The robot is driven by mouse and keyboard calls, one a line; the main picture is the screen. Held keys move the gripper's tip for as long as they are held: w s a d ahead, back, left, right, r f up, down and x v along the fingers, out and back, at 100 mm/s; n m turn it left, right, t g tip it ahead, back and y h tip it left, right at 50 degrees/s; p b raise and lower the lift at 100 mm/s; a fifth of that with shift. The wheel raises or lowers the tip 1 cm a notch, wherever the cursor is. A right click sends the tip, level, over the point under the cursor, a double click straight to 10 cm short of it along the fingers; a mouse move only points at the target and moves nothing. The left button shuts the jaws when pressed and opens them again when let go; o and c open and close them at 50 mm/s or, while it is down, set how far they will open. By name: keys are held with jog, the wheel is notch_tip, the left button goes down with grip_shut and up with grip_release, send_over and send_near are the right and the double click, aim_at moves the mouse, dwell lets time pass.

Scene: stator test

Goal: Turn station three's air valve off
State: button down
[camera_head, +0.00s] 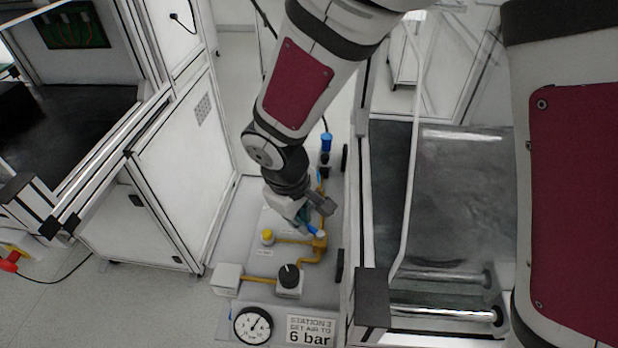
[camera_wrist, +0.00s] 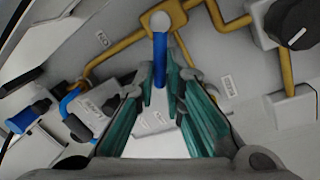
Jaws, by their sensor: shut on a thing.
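The station three panel (camera_head: 235,255) carries yellow pipes, and a sign (camera_head: 311,329) reads "STATION 3 SET AIR TO 6 bar". The blue valve lever (camera_wrist: 160,52) runs from a round grey pivot (camera_wrist: 160,21) on the yellow pipe down between my fingers. It stands at an angle to the pipe. In the head view only a small blue piece of the lever (camera_head: 311,229) shows. My gripper (camera_head: 305,221) is shut on the lever, with its teal fingers (camera_wrist: 161,85) either side of it. The lever's held end is partly hidden.
A blue-capped fitting (camera_head: 326,142) stands behind. Two small pipe labels (camera_wrist: 103,39) (camera_wrist: 227,86) are unreadable. A white cabinet (camera_head: 175,160) stands left, a framed machine right.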

jog(key=n, duration=0.2)
jog(key=s+n, duration=0.1)
jog(key=n, duration=0.1)
jog(key=s+n+y, duration=0.1)
jog(key=n, duration=0.1)
jog(key=shift+s+a+p, duration=0.15)
jog(key=shift+a+p, duration=0.1)
jog(key=shift+p, duration=0.05)
dwell(0.4)
jog(key=c, duration=1.7)
grip_release()
jog(key=shift+o, duration=0.2)
notch_tip(320, 180, up, 12)
jog(key=s, duration=0.2)
jog(key=shift+s, duration=0.25)
jog(key=shift+s+f, duration=0.1)
